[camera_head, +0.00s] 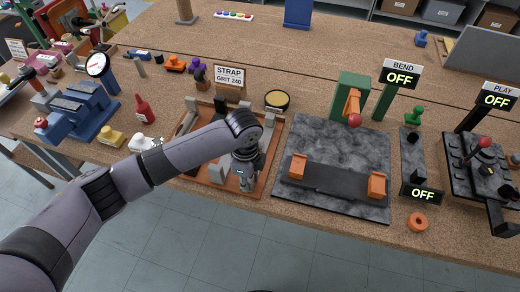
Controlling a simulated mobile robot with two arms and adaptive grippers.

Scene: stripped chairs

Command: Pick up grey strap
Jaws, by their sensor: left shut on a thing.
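My left arm comes in from the left and reaches over a shallow orange-brown wooden tray (262,168). My left gripper (245,182) points down into the right part of this tray and is shut on the grey strap, which the fingers and wrist mostly hide. A light grey piece (218,172) shows just left of the fingers; I cannot tell whether it is part of the strap. A sign (229,78) reading "STRAP GRIT 240" stands behind the tray. My right gripper is out of view.
Right of the tray is a dark slab (335,145) with orange blocks (376,186) and a dark bar, under a "BEND" sign (401,72) reading OFF. A red bottle (144,110) and blue vise (85,112) are left. A yellow-topped round tin (277,100) stands behind the tray.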

